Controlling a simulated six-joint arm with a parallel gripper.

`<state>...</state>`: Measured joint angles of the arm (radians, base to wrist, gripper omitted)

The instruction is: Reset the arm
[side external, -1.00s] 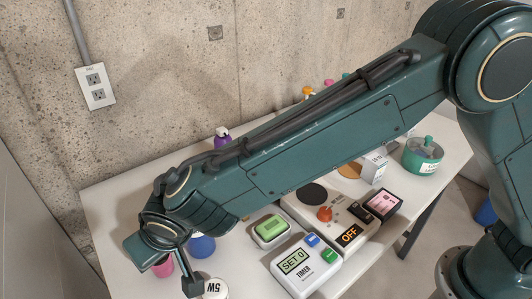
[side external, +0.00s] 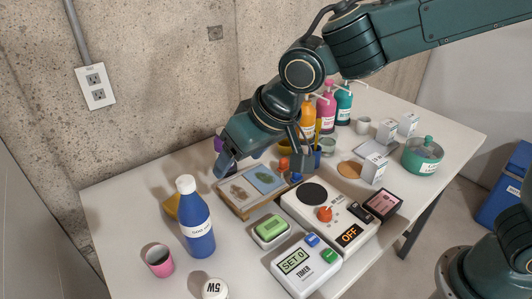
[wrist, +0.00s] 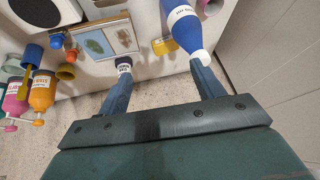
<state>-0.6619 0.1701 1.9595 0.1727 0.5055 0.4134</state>
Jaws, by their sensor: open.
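My gripper (side external: 264,162) hangs over the back half of the white table in the side view, near a wooden-framed picture board (side external: 228,196). Its two fingers are spread apart with nothing between them. In the wrist view the gripper (wrist: 163,84) shows both blue-grey fingers wide apart. A blue bottle with a white cap appears beyond the right fingertip, and a dark-capped container near the left one. I cannot tell whether either touches. My arm reaches in from the upper right and hides part of the table's back.
A blue bottle (side external: 197,225) and pink cup (side external: 158,261) stand at the left. A hotplate (side external: 324,212), timer (side external: 305,268) and green block (side external: 270,228) are in front. Orange, pink and teal pump bottles (side external: 327,108) stand behind. A green pot (side external: 422,156) stands at the right.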

